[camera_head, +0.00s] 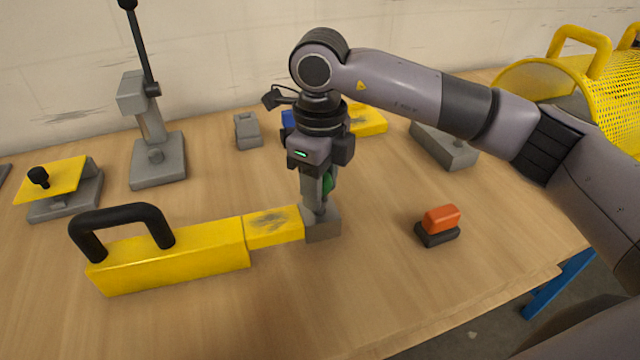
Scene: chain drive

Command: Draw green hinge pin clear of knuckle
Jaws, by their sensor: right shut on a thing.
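My right gripper (320,195) points straight down over the grey knuckle block (323,229). It is shut on the green hinge pin (328,183), and part of the green shows at the right side of the fingers. The fingers hide most of the pin and the top of the knuckle. I cannot tell whether the pin's lower end is inside the knuckle. The knuckle sits at the right end of a yellow bar (205,259) that carries a black handle (122,216). My left gripper is not in view.
An orange-topped block (441,220) on a dark base stands right of the knuckle. Grey fixtures (158,165) stand at the back left, with a yellow plate (50,179) on one. A yellow mesh guard (605,95) is at the back right. The front of the wooden table (330,305) is clear.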

